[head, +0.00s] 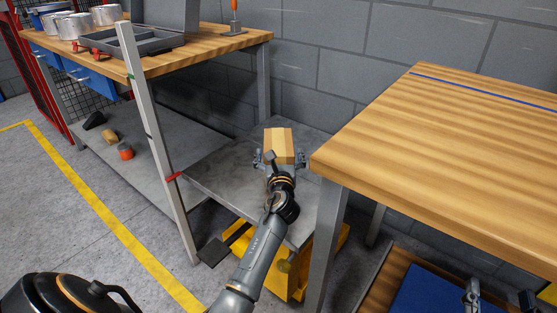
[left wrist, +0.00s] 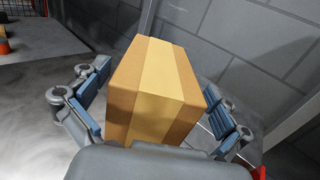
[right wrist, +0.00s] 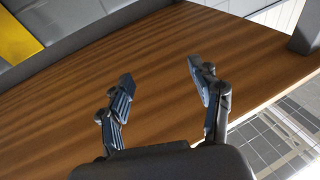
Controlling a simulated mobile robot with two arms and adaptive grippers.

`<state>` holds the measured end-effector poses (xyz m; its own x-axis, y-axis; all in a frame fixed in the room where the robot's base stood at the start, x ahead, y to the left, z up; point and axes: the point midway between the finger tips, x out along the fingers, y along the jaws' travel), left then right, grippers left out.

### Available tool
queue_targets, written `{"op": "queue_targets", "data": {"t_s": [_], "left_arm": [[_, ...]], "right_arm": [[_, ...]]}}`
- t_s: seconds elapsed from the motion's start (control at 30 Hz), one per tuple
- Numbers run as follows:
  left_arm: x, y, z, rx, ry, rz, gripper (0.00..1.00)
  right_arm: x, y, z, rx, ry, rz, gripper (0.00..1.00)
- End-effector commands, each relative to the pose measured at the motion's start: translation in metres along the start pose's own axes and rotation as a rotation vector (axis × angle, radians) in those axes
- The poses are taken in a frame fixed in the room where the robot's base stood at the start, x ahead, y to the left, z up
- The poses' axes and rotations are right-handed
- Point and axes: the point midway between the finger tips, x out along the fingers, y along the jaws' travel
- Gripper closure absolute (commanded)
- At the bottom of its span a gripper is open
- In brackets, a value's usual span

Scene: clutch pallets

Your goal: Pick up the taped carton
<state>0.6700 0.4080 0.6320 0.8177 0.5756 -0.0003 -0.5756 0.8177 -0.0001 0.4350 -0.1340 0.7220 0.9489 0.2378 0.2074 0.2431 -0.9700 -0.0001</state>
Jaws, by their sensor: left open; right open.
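The taped carton (head: 278,143), a brown box with a pale tape strip, sits on a grey metal shelf (head: 218,178) between the two benches. My left gripper (head: 280,160) is open, with one finger on either side of the carton. In the left wrist view the carton (left wrist: 155,85) stands between the spread fingers, with gaps visible near the fingertips; contact lower down is hidden by the gripper body. My right gripper (head: 500,298) is open and empty at the lower right, over a wooden surface that also fills its wrist view (right wrist: 70,100).
A wooden bench (head: 450,130) stands close on the right. A grey upright post (head: 155,130) with a red band rises left of the shelf. A yellow object (head: 280,275) is under the shelf. The left bench (head: 205,50) holds pots and a grey tray.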

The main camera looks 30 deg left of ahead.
Motion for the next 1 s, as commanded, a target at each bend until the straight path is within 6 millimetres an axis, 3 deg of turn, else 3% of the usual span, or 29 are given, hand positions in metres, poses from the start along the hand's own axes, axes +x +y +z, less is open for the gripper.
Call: {"op": "queue_targets", "data": {"t_s": [0.3,0.63,1.0], "left_arm": [[0.026,0.001,-0.001,-0.001,-0.001,0.001,0.00],[0.028,0.001,0.000,0.000,0.000,0.000,0.02],[0.028,0.001,0.000,0.000,0.000,0.001,0.77]], "right_arm": [[-0.004,-0.006,-0.043,0.009,0.254,-0.013,0.36],[-0.005,-0.006,-0.049,0.010,0.281,-0.014,0.36],[-0.005,-0.007,-0.049,0.010,0.280,-0.014,0.36]]}}
